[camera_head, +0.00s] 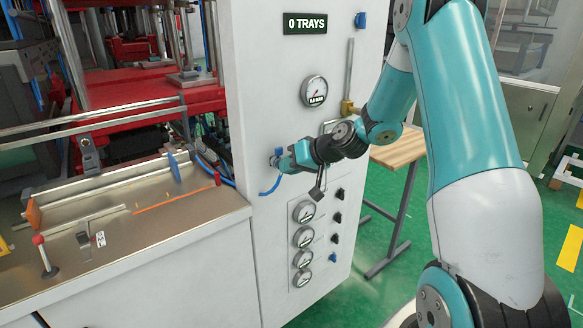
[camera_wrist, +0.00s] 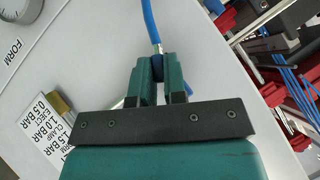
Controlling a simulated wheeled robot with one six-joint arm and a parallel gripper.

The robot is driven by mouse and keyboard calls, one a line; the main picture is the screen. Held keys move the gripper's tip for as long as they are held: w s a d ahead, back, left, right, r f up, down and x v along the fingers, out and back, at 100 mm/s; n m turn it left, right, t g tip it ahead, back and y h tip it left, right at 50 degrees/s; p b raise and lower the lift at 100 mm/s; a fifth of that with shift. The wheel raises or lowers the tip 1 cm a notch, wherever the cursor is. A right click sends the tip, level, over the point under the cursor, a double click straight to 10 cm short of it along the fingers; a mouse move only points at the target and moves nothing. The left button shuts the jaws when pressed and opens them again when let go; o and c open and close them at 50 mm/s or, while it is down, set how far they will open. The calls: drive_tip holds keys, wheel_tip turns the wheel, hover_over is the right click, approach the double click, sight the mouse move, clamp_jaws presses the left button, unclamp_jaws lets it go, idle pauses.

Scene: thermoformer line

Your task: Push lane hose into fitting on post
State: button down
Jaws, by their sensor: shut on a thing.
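The blue lane hose (camera_head: 271,187) hangs in a short curve below my gripper at the left edge of the white post (camera_head: 262,90). My gripper (camera_head: 281,161) is close to the post's face, shut on the hose end. In the wrist view, the hose (camera_wrist: 151,20) runs up from between the green fingers of my gripper (camera_wrist: 157,68). A small blue part (camera_head: 279,151) shows at the fingertips in the head view; I cannot tell whether it is the fitting or the hose end. Whether the hose is seated is hidden.
Gauges (camera_head: 304,237) and small knobs sit below my gripper on the post. A pressure gauge (camera_head: 314,92) and a "0 TRAYS" sign (camera_head: 305,23) are above. A steel bench (camera_head: 130,225) stands left, a wooden-topped table (camera_head: 400,150) right.

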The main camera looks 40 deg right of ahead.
drive_tip(key=shift+w, duration=0.15)
drive_tip(key=c, duration=1.1)
unclamp_jaws()
drive_tip(key=b+v, duration=0.1)
drive_tip(key=v, duration=1.6)
drive_tip(key=shift+b, duration=0.4)
drive_tip(key=shift+d, duration=0.1)
